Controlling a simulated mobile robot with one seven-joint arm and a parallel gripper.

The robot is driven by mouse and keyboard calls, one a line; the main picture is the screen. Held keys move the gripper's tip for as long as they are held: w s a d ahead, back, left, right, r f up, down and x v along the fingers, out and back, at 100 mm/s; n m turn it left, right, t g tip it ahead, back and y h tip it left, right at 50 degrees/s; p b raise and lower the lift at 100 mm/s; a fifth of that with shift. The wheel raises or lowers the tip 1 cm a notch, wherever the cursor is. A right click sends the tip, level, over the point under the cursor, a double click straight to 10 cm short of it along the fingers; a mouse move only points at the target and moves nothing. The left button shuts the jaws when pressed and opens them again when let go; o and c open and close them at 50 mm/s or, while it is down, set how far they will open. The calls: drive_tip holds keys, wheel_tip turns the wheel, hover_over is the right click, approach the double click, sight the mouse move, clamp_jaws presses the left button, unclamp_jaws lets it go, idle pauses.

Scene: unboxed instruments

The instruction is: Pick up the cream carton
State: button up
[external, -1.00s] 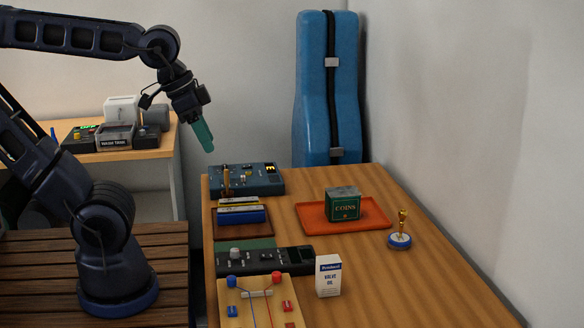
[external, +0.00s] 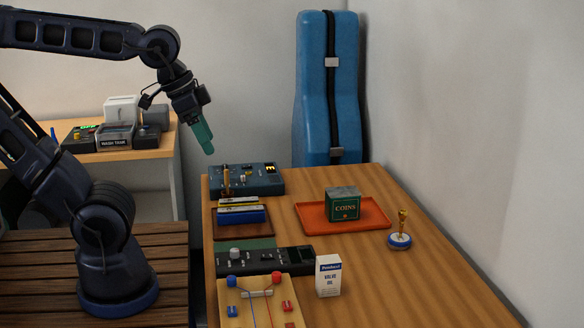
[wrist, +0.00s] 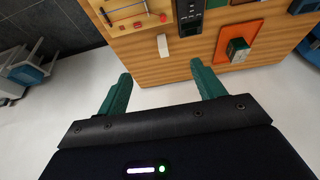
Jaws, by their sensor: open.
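My gripper (external: 208,145) hangs in the air above the table's far left corner, well away from the carton. In the wrist view my gripper's green fingers (wrist: 160,73) are spread apart with nothing between them.
A circuit board (external: 259,307) and a black device (external: 264,261) lie left of the carton. Behind are an orange tray (external: 372,208) bearing a green coins box (external: 343,205), and a brass-topped stand (external: 399,240). The table right of the carton is clear.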

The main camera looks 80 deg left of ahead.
drive_tip(key=shift+o, duration=0.4)
drive_tip(key=shift+w, duration=0.1)
drive_tip(key=n+g+h, duration=0.1)
drive_tip(key=n+g, duration=0.4)
drive_tip(key=n, duration=1.3)
hover_over(329, 270)
drive_tip(key=a, duration=0.3)
drive_tip(key=f, duration=2.3)
drive_tip(key=shift+d+f, duration=0.2)
drive_tip(key=shift+f, duration=0.15)
drive_tip(key=shift+w+f, duration=0.15)
drive_tip(key=shift+f, duration=0.45)
drive_tip(key=shift+d+f, duration=0.2)
drive_tip(key=shift+f, duration=2.45)
drive_tip(key=shift+d+f, duration=0.2)
drive_tip(key=shift+f, duration=2.4)
drive_tip(key=c, duration=1.1)
